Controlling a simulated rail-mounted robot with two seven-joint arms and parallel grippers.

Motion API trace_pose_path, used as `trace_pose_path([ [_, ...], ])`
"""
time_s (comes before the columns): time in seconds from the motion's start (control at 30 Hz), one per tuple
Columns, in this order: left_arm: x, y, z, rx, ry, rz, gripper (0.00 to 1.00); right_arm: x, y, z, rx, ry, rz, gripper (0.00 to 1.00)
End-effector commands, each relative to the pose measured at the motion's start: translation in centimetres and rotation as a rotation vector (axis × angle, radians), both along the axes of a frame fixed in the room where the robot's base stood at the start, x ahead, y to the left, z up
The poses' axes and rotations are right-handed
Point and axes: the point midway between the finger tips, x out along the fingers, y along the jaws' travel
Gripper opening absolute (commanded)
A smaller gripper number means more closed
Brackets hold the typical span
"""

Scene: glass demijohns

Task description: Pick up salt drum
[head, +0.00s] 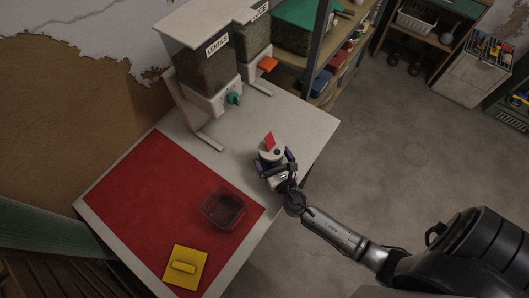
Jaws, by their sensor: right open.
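The salt drum (271,155), a small drum with a pale top, a red flap or spout raised on it and dark blue on its side, stands on the pale tabletop near its right edge. My right gripper (274,167) reaches in from the lower right and is at the drum's near side. Its fingers are open and appear to sit on either side of the drum. I cannot tell whether they touch it. The gripper hides the drum's lower near part. My left gripper is not in view.
A red mat (140,195) covers the table's left part, bearing a dark red translucent bin (224,208) and a yellow block with a handle (184,267). Shelves (335,75) stand behind right; the floor (400,150) is open.

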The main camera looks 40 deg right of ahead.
Motion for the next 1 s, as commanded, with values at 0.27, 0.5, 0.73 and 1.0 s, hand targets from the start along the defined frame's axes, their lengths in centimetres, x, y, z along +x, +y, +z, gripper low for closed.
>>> trace_pose_path([
  [0.27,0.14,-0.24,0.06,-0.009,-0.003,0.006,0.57,0.15,-0.30,-0.07,0.001,0.002,-0.001,1.00],
  [0.5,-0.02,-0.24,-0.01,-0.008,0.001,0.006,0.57,0.16,-0.29,-0.05,0.000,0.001,-0.001,0.77],
  [0.73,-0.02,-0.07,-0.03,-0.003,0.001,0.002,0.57,0.17,-0.28,-0.02,0.000,0.001,-0.001,0.55],
  [1.0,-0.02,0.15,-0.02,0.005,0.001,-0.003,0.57,0.21,-0.29,0.12,-0.001,-0.002,-0.002,0.43],
])
